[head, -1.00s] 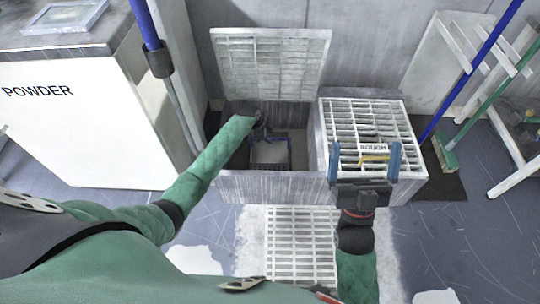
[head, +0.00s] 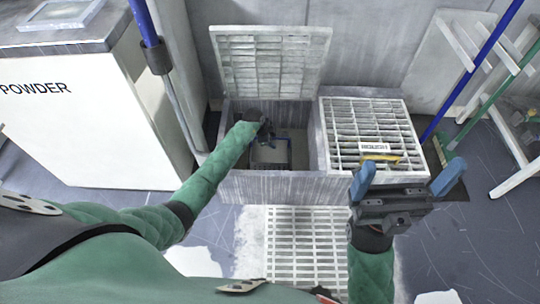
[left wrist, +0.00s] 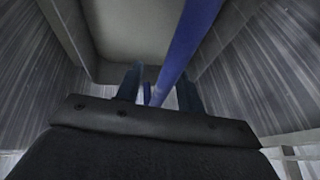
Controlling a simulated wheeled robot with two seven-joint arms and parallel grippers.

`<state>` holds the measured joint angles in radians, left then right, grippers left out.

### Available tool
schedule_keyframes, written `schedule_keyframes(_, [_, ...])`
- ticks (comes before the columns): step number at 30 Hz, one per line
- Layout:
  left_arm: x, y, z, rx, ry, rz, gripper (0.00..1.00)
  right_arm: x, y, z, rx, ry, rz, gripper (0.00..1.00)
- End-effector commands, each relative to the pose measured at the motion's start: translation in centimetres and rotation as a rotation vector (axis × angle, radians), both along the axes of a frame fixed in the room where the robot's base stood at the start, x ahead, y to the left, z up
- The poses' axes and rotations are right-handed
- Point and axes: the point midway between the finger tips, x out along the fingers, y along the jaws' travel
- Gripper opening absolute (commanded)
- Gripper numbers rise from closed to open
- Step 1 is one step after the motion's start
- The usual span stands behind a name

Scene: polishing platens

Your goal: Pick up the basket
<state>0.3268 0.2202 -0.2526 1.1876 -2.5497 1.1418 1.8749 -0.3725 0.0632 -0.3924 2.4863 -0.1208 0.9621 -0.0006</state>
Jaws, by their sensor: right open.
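The basket (head: 270,154), pale inside with a blue rim and handle, sits low in the open left compartment of the grey bin. In the left wrist view, its blue handle bar (left wrist: 188,42) runs between my left fingers. My left gripper (head: 264,130) reaches down into the compartment over the basket. Its fingers (left wrist: 160,88) are apart, with a visible gap beside the bar; I cannot tell whether either finger touches it. My right gripper (head: 404,182) is open and empty in front of the bin's right side, its blue fingers spread wide.
A raised grating lid (head: 272,62) stands behind the open compartment. A closed grating (head: 350,125) with a label and a yellow piece covers the right one. A white powder cabinet (head: 85,120) stands left, beside a blue pole (head: 146,22). A white rack (head: 510,120) stands right.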

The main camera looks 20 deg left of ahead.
Motion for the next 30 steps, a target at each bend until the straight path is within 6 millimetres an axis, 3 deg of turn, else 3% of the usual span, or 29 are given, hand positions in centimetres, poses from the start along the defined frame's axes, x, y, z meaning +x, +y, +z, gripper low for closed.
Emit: schedule_keyframes(30, [-0.01, -0.02, -0.55, 0.000, 0.000, 0.000, 0.38, -0.08, -0.04, 0.62, 0.001, -0.003, 0.000, 1.00])
